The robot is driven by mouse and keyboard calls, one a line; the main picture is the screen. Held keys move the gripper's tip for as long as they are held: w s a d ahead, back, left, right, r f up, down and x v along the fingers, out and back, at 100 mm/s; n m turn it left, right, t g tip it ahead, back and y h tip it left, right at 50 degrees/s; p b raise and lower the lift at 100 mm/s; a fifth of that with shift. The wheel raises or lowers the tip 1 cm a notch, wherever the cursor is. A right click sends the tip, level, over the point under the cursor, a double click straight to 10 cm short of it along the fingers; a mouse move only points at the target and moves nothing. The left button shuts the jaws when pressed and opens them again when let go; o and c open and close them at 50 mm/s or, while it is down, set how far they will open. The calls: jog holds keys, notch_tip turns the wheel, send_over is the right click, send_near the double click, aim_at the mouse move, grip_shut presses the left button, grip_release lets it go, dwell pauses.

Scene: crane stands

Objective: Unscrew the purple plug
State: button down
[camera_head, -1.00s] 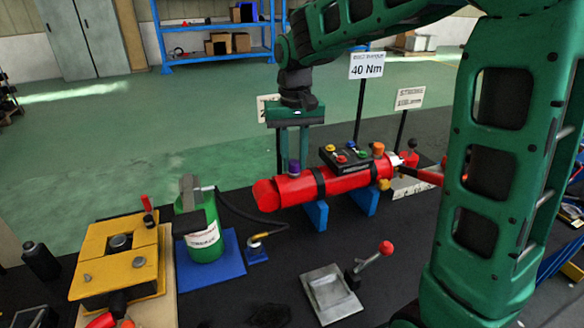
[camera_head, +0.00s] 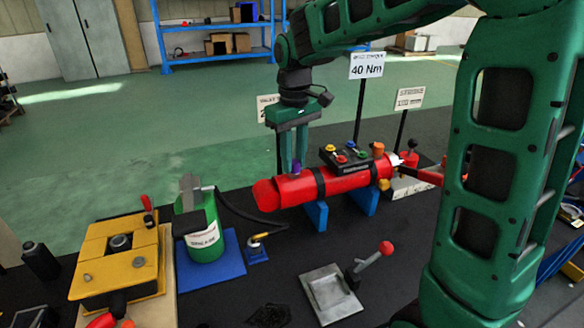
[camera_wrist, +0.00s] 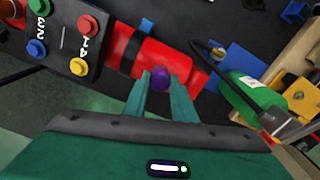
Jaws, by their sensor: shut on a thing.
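The purple plug (camera_head: 296,167) sits on top of the red cylinder (camera_head: 285,192), toward its left end. It also shows in the wrist view (camera_wrist: 160,77) as a round purple knob. My gripper (camera_head: 295,165) points down from above, with its two green fingers on either side of the plug, shut on it. In the wrist view my fingers (camera_wrist: 163,84) close on the plug from both sides. The plug appears upright against the cylinder; whether its thread is still engaged is hidden.
The cylinder rests on blue supports (camera_head: 317,214). A black button box (camera_head: 345,160) and an orange cap (camera_head: 378,149) sit to the right of the plug. A green canister (camera_head: 201,235) with a black hose stands to the left. Signs (camera_head: 367,65) stand behind.

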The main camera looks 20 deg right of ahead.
jog(key=shift+w+a+r, duration=0.1)
jog(key=shift+w+r, duration=0.05)
jog(key=n, duration=0.3)
jog(key=shift+n, duration=1.1)
jog(key=n, duration=0.2)
jog(key=shift+n, duration=1.5)
